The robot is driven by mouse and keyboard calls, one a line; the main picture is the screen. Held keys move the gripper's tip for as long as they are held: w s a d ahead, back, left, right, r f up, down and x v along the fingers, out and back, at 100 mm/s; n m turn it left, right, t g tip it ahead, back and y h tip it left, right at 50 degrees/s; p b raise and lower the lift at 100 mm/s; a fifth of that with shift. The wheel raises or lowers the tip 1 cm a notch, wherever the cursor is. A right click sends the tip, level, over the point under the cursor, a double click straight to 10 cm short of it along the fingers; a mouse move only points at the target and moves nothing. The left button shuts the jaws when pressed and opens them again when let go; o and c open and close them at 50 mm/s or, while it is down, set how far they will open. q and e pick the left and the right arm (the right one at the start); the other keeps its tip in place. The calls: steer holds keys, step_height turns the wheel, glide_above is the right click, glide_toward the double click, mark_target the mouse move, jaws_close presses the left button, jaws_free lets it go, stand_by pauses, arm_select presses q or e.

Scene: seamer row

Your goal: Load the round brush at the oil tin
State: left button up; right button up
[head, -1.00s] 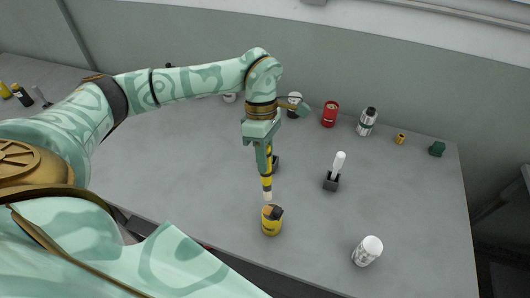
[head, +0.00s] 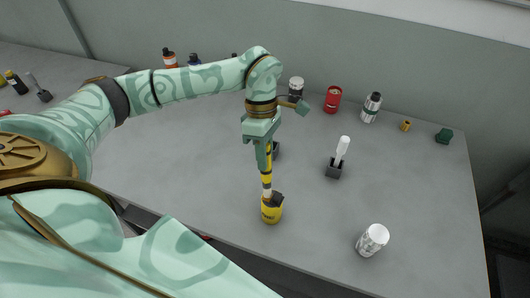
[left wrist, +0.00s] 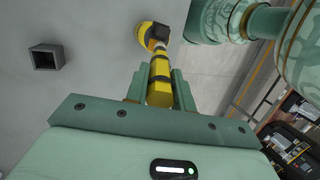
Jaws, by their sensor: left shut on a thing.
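My left gripper (head: 266,170) points down and is shut on the round brush (head: 267,180), which has a yellow handle with black bands. The brush also shows between the fingers in the left wrist view (left wrist: 160,82). Its pale tip is at the mouth of the yellow oil tin (head: 270,213), which has a dark piece at its top. Whether the tip is inside the tin or just above it, I cannot tell. The tin also shows beyond the brush in the left wrist view (left wrist: 143,36). My right gripper is not in view.
A dark square holder (left wrist: 46,57) stands empty, partly hidden behind my gripper in the head view. A white-handled tool stands in another dark holder (head: 334,171). A white-capped jar (head: 372,240) is at front right. A red can (head: 332,99) and a bottle (head: 371,107) stand along the back.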

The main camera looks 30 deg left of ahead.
arm_select(q)
steer(key=shift+f, duration=0.2)
stand_by(0.5)
steer(key=shift+f+b, duration=0.35)
steer(key=shift+f, duration=0.1)
stand_by(1.1)
step_height(320, 180, up, 7)
steer(key=p, duration=0.6)
stand_by(0.4)
stand_by(0.4)
